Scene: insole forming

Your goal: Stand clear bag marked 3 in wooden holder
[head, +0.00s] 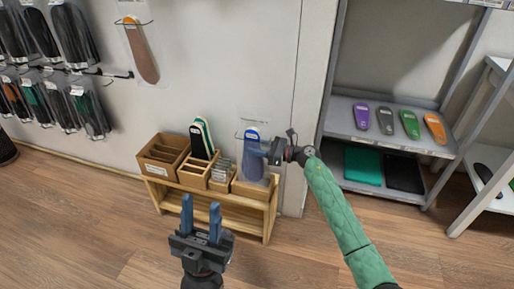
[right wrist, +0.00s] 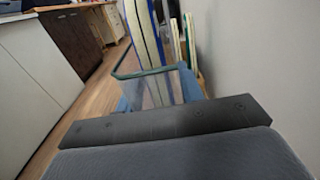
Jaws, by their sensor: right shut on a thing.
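A clear bag (head: 252,162) with a dark blue insole in it stands roughly upright at the right end of the wooden holder (head: 219,182). I cannot read a number on it, and whether its bottom rests in the holder is unclear. My right gripper (head: 268,152) is shut on the bag's right side, near its upper part. In the right wrist view, a clear sheet with a teal edge (right wrist: 160,88) shows just beyond the gripper's dark bar. My left gripper (head: 201,212) has its two blue fingers apart and empty, in front of the bench and away from the bag.
The holder stands on a low wooden bench (head: 238,207) against the wall, beside a wooden box (head: 159,155). Upright insoles (head: 202,138) and several small clear pieces (head: 221,168) fill other compartments. A grey shelf (head: 350,132) with coloured insoles stands right. Floor in front is clear.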

